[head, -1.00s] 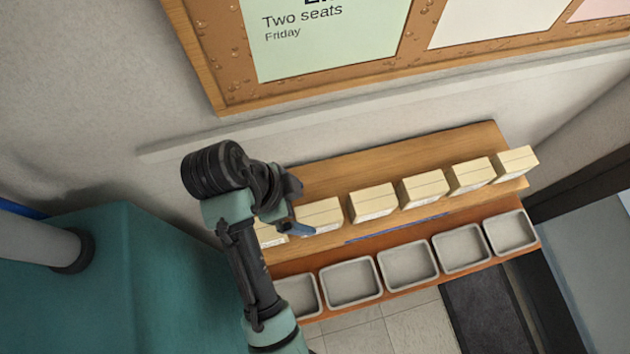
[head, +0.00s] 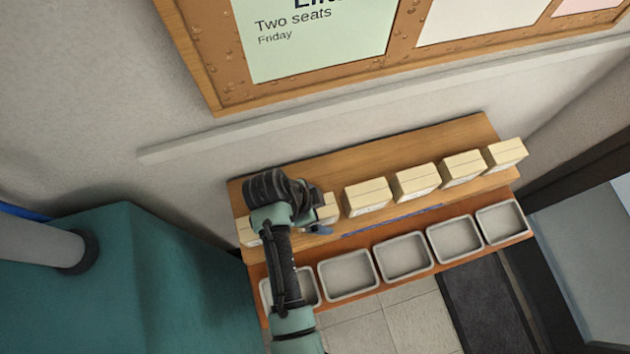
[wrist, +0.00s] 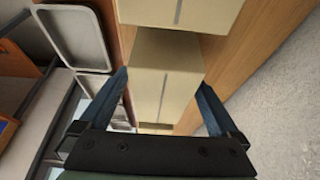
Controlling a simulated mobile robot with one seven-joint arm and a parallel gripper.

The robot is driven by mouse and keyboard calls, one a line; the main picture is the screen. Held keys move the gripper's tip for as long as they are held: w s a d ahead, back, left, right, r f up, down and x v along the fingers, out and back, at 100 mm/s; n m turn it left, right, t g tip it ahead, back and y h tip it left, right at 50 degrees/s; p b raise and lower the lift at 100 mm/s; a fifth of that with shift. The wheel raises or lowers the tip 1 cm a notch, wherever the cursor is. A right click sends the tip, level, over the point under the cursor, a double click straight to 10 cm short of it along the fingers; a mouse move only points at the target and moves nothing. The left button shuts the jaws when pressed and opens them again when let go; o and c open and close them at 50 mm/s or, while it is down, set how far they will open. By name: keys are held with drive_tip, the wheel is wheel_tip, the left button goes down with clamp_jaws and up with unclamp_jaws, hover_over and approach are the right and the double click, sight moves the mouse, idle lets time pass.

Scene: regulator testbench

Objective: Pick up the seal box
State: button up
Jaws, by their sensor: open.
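Several similar cream boxes stand in a row on a wooden shelf (head: 415,150). I cannot read their labels, so I cannot tell which is the seal box. My gripper (wrist: 163,80) is open, with its blue fingers on either side of one cream box (wrist: 166,72) in the wrist view. I cannot tell whether the fingers touch it. In the head view, my wrist partly hides this box (head: 328,210), and only a blue fingertip (head: 320,230) shows clearly.
Neighbouring boxes stand close on both sides, one to the right (head: 367,197) and one to the left (head: 246,232). Grey trays (head: 348,292) line the lower orange shelf. The wall and a noticeboard (head: 215,92) rise behind. A teal block (head: 130,290) stands at left.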

drive_tip(key=shift+f, duration=0.35)
idle(0.5)
drive_tip(key=c, duration=1.5)
drive_tip(key=shift+c, duration=0.2)
drive_tip(key=shift+r, duration=0.1)
